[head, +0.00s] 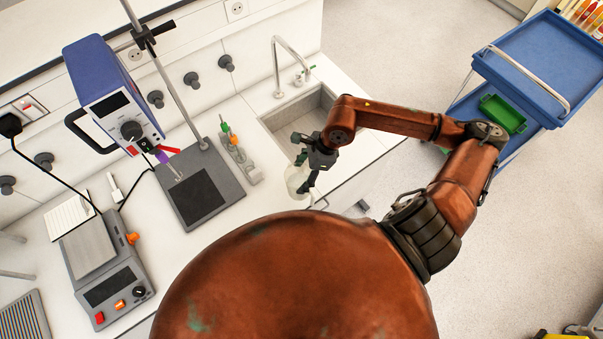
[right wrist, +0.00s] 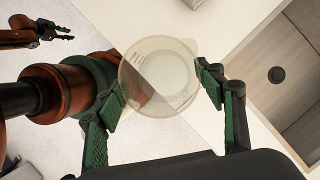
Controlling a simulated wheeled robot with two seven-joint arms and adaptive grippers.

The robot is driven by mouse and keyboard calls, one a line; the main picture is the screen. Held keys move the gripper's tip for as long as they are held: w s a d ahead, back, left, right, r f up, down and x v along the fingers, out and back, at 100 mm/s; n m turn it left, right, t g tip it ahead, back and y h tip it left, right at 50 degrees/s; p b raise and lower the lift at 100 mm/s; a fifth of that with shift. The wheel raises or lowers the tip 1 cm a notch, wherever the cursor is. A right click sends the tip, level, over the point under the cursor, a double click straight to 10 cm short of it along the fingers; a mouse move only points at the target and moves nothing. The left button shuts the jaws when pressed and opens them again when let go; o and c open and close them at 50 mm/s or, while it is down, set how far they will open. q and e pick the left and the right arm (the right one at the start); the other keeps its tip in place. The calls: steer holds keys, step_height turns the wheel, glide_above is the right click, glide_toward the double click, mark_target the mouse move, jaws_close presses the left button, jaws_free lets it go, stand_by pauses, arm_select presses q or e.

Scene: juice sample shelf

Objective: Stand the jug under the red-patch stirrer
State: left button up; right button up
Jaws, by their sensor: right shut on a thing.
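A pale, translucent jug (head: 296,180) is in my right gripper (head: 305,183), beside the sink's front left corner. In the right wrist view the jug's round body (right wrist: 158,78) shows between the two green-padded fingers (right wrist: 165,95). The overhead stirrer (head: 108,95) is a blue and white box on a rod, with red and purple marks at its lower end. Its thin shaft (head: 178,176) points down over a grey base plate (head: 225,185) with a dark square, which is bare. My left gripper (right wrist: 58,31) is open and empty in the right wrist view; it is outside the head view.
A small rack (head: 238,158) with coloured-top items stands between the base plate and the sink (head: 300,118). A hotplate (head: 102,270) sits at the left front. A blue cart (head: 530,60) with a green bin stands at the right. My body hides the front counter.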

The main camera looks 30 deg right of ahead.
mark_target(302, 176)
steer(key=shift+w+d+f+p, duration=0.15)
steer(key=shift+w+d+f, duration=0.15)
steer(key=shift+w+f, duration=0.25)
steer(key=shift+w+d+f+p, duration=0.15)
steer(key=shift+w+d+f, duration=0.15)
steer(key=shift+f, duration=0.4)
steer(key=shift+w+f, duration=0.15)
steer(key=shift+f, duration=0.2)
step_height(302, 176, down, 2)
steer(key=shift+f+p, duration=0.1)
steer(key=shift+p, duration=0.75)
steer(key=shift+f, duration=0.3)
steer(key=o, duration=2)
steer(key=shift+o, duration=0.2)
